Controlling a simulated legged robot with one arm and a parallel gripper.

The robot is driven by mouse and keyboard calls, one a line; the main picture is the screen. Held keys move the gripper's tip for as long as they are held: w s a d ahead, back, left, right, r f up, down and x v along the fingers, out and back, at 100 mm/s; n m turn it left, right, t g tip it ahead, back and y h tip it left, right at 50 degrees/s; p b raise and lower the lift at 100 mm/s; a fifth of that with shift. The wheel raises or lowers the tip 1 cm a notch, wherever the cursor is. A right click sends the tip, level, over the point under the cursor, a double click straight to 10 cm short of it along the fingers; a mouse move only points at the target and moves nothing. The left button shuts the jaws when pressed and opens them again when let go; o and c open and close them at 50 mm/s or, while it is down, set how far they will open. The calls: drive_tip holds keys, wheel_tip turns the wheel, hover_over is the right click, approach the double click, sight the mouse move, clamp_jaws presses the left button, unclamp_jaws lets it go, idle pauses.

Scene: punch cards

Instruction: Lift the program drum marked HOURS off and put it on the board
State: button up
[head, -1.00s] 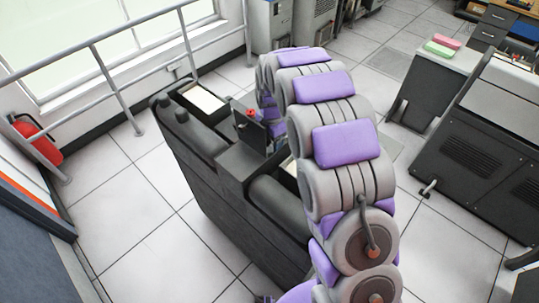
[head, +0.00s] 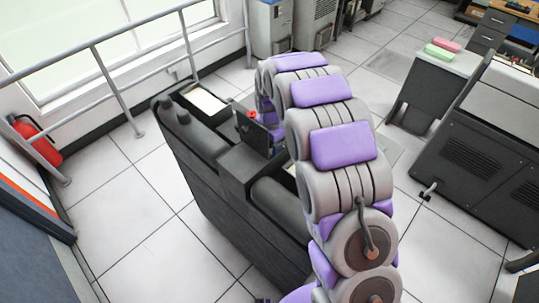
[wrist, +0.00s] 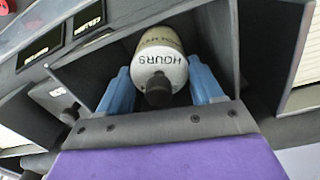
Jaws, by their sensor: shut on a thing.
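The program drum marked HOURS (wrist: 160,62) shows in the wrist view as a pale cylinder with dark lettering, upside down in the picture, and a dark knob on its near end. My gripper (wrist: 160,88) is shut on it, with one blue finger on each side. The drum sits within or just in front of a dark recess of the machine; I cannot tell whether it still touches its seat. In the head view my own arm hides the gripper and the drum. I cannot make out the board for certain.
A dark console (head: 225,200) stands under my arm, with an upright dark panel and a red part (head: 251,115) on it. A metal railing (head: 100,60) runs along the window. A dark machine (head: 470,150) stands at the right. Tiled floor (head: 140,235) is clear at left.

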drive_tip(key=shift+c, duration=0.9)
drive_tip(key=shift+w+r, duration=0.1)
drive_tip(key=shift+r, duration=0.1)
wheel_tip(320, 180, up, 10)
drive_tip(key=shift+p, duration=1.2)
wheel_tip(320, 180, up, 14)
drive_tip(key=p, duration=0.6)
idle(0.5)
